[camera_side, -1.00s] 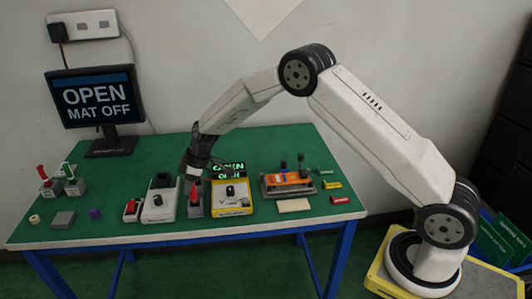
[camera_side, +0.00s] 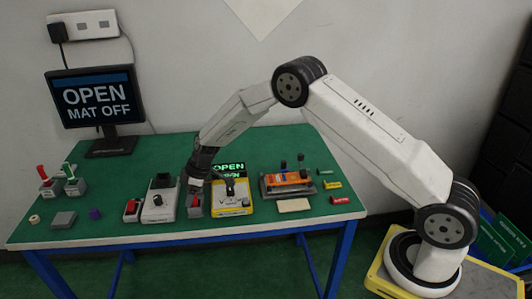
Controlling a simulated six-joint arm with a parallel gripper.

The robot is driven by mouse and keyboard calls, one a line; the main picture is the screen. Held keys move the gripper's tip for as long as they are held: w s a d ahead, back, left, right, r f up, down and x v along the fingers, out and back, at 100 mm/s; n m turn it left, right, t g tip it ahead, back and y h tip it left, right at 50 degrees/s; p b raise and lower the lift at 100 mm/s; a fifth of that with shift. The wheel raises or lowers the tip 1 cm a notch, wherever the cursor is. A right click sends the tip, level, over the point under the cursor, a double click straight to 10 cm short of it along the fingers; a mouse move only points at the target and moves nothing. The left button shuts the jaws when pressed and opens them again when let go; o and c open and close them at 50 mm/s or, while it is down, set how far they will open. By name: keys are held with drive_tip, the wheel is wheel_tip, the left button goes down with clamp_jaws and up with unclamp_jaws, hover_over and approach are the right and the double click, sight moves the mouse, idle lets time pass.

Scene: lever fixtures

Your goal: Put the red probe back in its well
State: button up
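A slim red stick (camera_side: 42,172) stands tilted in a grey block at the far left of the table, beside a green looped one (camera_side: 67,169); I cannot tell whether the red stick is the probe. A red piece (camera_side: 194,202) shows low on a small grey block (camera_side: 195,212) near the table's middle. My gripper (camera_side: 203,180) is just above that block, beside the yellow meter (camera_side: 232,202). Its fingers are dark and too small to show whether they are open or hold anything. The block's top is partly hidden by my gripper.
A grey device with a dark knob (camera_side: 159,202) and a small red switch box (camera_side: 132,209) stand to the left. An orange piece in a grey fixture (camera_side: 288,181) stands to the right. A monitor (camera_side: 98,97) reads "OPEN MAT OFF".

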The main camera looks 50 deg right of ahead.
drive_tip(key=shift+r, duration=0.15)
drive_tip(key=v, duration=1.2)
idle(0.3)
idle(0.5)
drive_tip(key=s+d+m+h, duration=0.1)
drive_tip(key=s+m, duration=0.8)
drive_tip(key=s, duration=1.9)
drive_tip(key=shift+d+g+h, duration=0.2)
drive_tip(key=shift+g+h, duration=0.1)
drive_tip(key=shift+h, duration=0.8)
